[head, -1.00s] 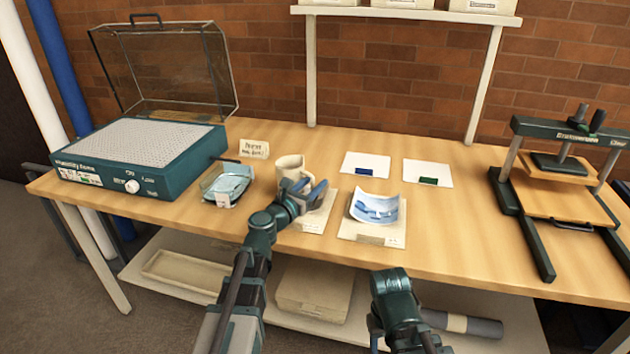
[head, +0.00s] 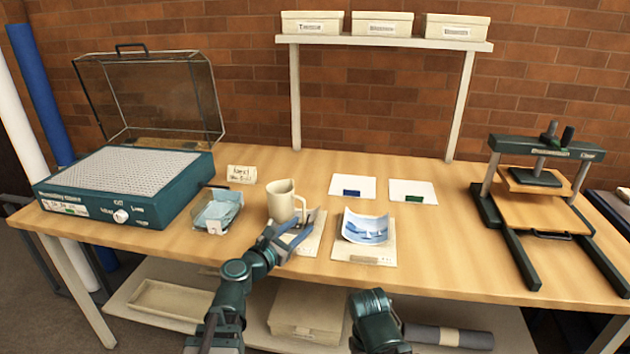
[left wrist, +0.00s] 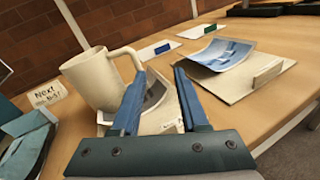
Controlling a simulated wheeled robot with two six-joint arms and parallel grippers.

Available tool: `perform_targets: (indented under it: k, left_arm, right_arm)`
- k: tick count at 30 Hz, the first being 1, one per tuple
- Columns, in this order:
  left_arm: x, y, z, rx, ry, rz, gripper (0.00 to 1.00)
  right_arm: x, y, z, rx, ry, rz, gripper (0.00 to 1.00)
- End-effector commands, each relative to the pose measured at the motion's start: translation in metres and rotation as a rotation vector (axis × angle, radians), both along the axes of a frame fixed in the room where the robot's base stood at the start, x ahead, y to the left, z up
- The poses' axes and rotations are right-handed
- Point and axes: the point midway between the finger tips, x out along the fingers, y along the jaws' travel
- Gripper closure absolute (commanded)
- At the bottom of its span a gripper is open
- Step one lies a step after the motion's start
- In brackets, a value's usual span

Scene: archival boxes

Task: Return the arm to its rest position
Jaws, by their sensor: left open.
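My left gripper (head: 294,230) is open and empty, low over the table's front part, just in front of a cream mug (head: 281,203). In the left wrist view, its two blue fingers (left wrist: 159,76) stand apart, with a curled photo print (left wrist: 153,92) on a pale board showing between and behind them. The mug (left wrist: 92,80) stands upright left of the fingers; I see no grip on it. The left arm reaches up from the bottom of the head view. A link of my right arm shows at the bottom; its gripper is out of view.
A curled blue print (head: 365,228) lies on a board to the right. A glass tray (head: 217,212), a teal suction device (head: 128,184) and a sign (head: 242,174) are left. A press (head: 540,190) stands right. Boxes (head: 382,24) sit on the shelf.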

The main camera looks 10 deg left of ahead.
Motion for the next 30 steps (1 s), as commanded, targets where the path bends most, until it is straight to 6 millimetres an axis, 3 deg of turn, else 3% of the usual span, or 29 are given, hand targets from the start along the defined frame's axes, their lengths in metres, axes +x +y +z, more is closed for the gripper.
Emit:
perform_targets:
  k: [1,2,6,9,11,15,21,25,30]
  left_arm:
    - [-0.008,-0.026,0.014,0.131,-0.014,-0.083,0.56]
    - [-0.014,-0.043,0.014,0.23,-0.026,-0.144,0.56]
    - [-0.058,-0.113,0.004,0.742,-0.113,-0.501,0.56]
    - [-0.094,-0.14,-0.01,1.065,-0.187,-0.77,0.56]
    - [-0.118,-0.147,-0.016,1.243,-0.234,-0.944,0.56]
    - [-0.17,-0.141,-0.022,1.608,-0.346,-1.385,0.56]
    - [-0.218,-0.105,-0.009,1.888,-0.438,-1.922,0.56]
    - [-0.231,-0.088,0.0,1.95,-0.455,-2.123,0.56]
    - [-0.236,-0.08,0.003,1.967,-0.456,-2.212,0.56]
  right_arm:
    - [0.0,0.0,0.024,0.0,0.0,0.0,0.5]
    - [0.0,0.0,0.033,0.0,0.0,0.0,0.5]
    - [0.0,0.0,0.078,0.0,0.0,0.0,0.5]
    - [0.0,0.0,0.105,0.0,0.0,0.0,0.5]
    - [0.0,0.0,0.122,0.0,0.0,-0.001,0.5]
    - [0.0,0.0,0.161,0.0,0.0,-0.001,0.5]
    - [0.0,0.0,0.198,0.0,0.0,-0.001,0.5]
    - [0.0,0.0,0.208,0.0,0.0,-0.001,0.5]
    - [0.0,0.0,0.209,0.0,0.0,-0.001,0.5]
